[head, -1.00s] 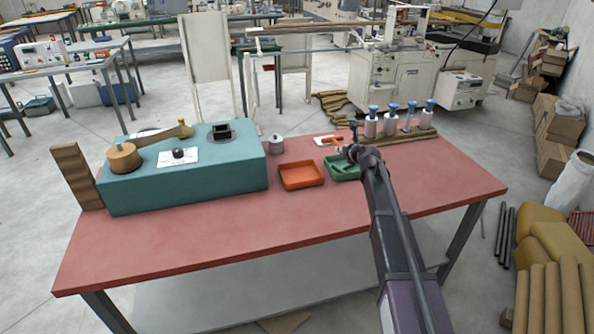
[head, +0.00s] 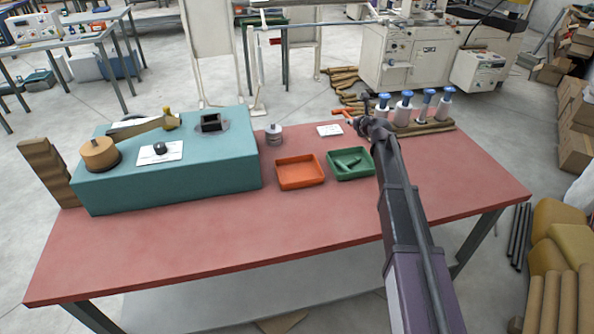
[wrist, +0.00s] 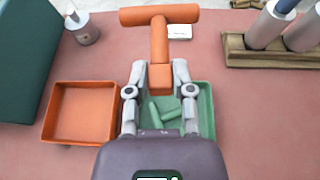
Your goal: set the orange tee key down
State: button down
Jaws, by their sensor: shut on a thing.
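The orange tee key (wrist: 159,42) is in my gripper, its stem between the fingers and its crossbar pointing away, across the top of the wrist view. My gripper (wrist: 160,78) is shut on the stem. In the head view the gripper (head: 362,124) is above the back right of the red table, and a bit of the orange tee key (head: 341,114) shows to its left. A white card (head: 330,130) lies on the table below and left of the key. In the wrist view the card (wrist: 180,32) shows just beyond the key, partly hidden.
A green tray (head: 371,172) with green pieces and an empty orange tray (head: 300,184) stand side by side. A grey canister (head: 273,135) stands behind them, beside the teal block (head: 215,170). Several blue-topped bottles stand on a wooden rack (head: 432,127) at right. The table front is clear.

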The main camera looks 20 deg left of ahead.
jog(key=shift+w, duration=0.25)
jog(key=s+a+f+n+g+y+b, duration=0.2)
jog(key=s+f+b, duration=0.3)
jog(key=s, duration=0.7)
jog(key=s+a+f+n+g+y+b, duration=0.1)
jog(key=s+a+f+n+g+b, duration=0.2)
jog(key=s, duration=1)
jog(key=s+a+f+n+g+y+b, duration=0.2)
jog(key=s+a+f+b, duration=0.3)
jog(key=s, duration=0.8)
jog(key=shift+s+a+f+n+g+y+b, duration=0.15)
jog(key=shift+f+n+g+b, duration=0.15)
jog(key=shift+f+b, duration=0.35)
jog(key=shift+s+a+f+n+g+y+b, duration=0.1)
jog(key=shift+f+n+g+y+b, duration=0.1)
jog(key=shift+f+n+b, duration=0.35)
jog(key=b, duration=0.2)
send_over(285, 199)
jog(key=shift+s+f, duration=0.1)
jog(key=shift+f, duration=0.65)
